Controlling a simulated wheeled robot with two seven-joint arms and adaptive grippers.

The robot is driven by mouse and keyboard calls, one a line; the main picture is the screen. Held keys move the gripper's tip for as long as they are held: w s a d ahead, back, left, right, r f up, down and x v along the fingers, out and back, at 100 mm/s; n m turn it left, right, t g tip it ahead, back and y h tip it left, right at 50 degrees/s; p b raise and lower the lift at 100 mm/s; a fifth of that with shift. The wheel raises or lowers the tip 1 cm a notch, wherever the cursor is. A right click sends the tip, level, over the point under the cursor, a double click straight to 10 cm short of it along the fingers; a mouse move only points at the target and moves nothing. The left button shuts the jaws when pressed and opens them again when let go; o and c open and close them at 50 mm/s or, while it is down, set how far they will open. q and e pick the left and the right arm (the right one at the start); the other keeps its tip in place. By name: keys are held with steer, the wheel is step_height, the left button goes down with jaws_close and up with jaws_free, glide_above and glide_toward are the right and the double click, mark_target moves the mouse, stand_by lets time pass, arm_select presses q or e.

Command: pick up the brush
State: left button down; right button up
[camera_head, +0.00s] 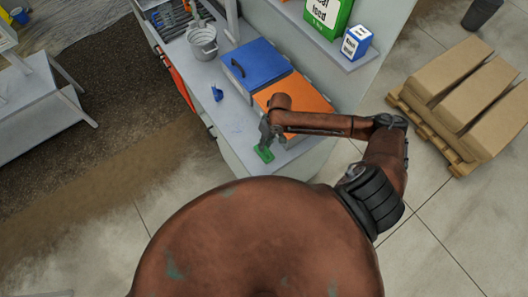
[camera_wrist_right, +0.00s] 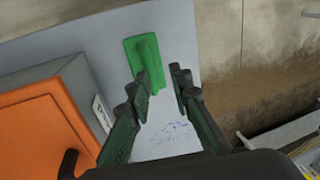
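A green brush (camera_head: 264,154) lies on the grey worktop (camera_head: 238,128), near its front end. In the right wrist view the brush (camera_wrist_right: 148,62) shows a flat green base with a raised handle along it. My right gripper (camera_head: 267,137) is just over the brush. Its two dark fingers (camera_wrist_right: 161,82) are spread apart, and the near end of the handle appears between the fingertips. I see no contact with the brush. My left gripper is not in view.
An orange-lidded box (camera_head: 305,100) and a blue-lidded box (camera_head: 257,62) stand beside the brush on the worktop. A small blue object (camera_head: 217,93) and a metal bucket (camera_head: 203,42) are farther back.

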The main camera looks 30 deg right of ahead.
mark_target(265, 150)
steer(key=shift+m, duration=0.3)
steer(key=f, duration=0.4)
steer(key=f+p, duration=0.1)
steer(key=f, duration=0.1)
steer(key=shift+w+d+f, duration=0.1)
steer(key=shift+w+f, duration=0.2)
steer(key=shift+f, duration=0.05)
jaws_close()
